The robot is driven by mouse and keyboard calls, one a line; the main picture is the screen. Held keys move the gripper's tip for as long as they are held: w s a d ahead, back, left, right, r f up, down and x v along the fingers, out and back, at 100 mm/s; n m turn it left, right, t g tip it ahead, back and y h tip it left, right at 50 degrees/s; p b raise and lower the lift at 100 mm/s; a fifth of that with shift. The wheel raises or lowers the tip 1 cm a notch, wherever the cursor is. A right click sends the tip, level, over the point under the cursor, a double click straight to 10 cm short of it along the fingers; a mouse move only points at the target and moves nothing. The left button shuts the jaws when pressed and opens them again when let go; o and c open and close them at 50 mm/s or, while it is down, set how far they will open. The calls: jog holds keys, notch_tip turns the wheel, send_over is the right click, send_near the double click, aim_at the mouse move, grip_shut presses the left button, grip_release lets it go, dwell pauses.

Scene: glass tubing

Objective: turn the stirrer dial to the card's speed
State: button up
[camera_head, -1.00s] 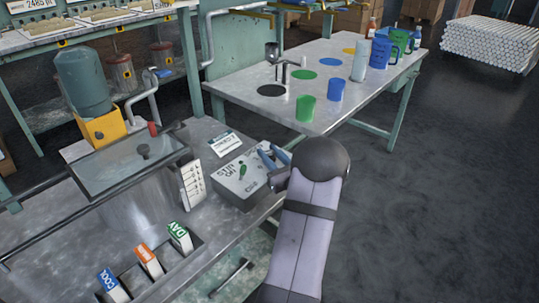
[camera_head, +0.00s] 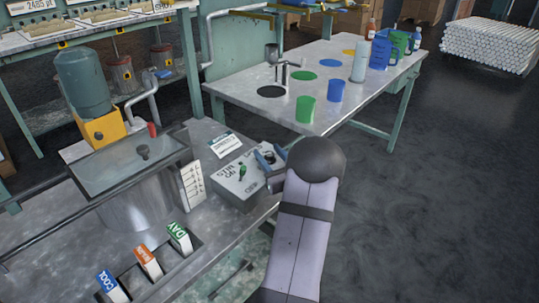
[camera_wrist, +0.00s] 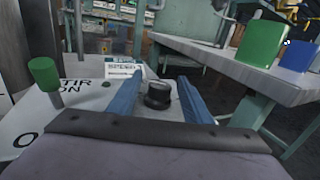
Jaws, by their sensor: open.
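The stirrer control box (camera_head: 233,188) is grey and sits at the bench edge, with a green-tipped switch (camera_head: 242,170) on top. The black dial (camera_wrist: 158,95) stands between the two blue fingers of my gripper (camera_wrist: 158,92) in the wrist view. The fingers are apart, with a gap on each side of the dial. In the head view my gripper (camera_head: 268,160) is over the right part of the box, with the dial partly visible between the fingers. The speed card (camera_head: 225,145) stands behind the box. It also shows in the wrist view (camera_wrist: 124,69), its text too small to read fully.
A metal tank (camera_head: 140,195) with a lid stands left of the box, with a white scale card (camera_head: 191,186) beside it. Coloured blocks labelled DAY and COOL lie in front. A second table (camera_head: 240,90) holds green and blue cups.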

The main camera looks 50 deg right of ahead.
aim_at(274, 157)
jog(key=shift+v, duration=3.7)
jog(key=d+n+t+y, duration=0.1)
jog(key=w+d+r+n+t+y+b, duration=0.1)
jog(key=shift+w+d+r+y, duration=0.2)
jog(key=shift+w+y, duration=0.1)
jog(key=shift+y, duration=0.1)
jog(key=n+y, duration=0.1)
jog(key=d+y+b, duration=0.1)
jog(key=y, duration=0.1)
jog(key=shift+w+r+n+t, duration=0.1)
jog(key=shift+n+t, duration=0.3)
jog(key=y, duration=0.1)
jog(key=n, duration=0.1)
jog(key=y+b, duration=0.1)
jog(key=shift+s+d+f+n+y, duration=0.3)
jog(key=shift+s+d+f+n+g+y+b, duration=0.15)
jog(key=shift+s+f+n+g+y+b, duration=0.1)
jog(key=shift+s+f+n+g+y, duration=0.35)
jog(key=shift+s+d+f+n+g+y+b, duration=0.15)
jog(key=shift+n+g+y+b, duration=0.2)
jog(key=shift+y, duration=0.45)
jog(key=shift+w+a+r, duration=0.1)
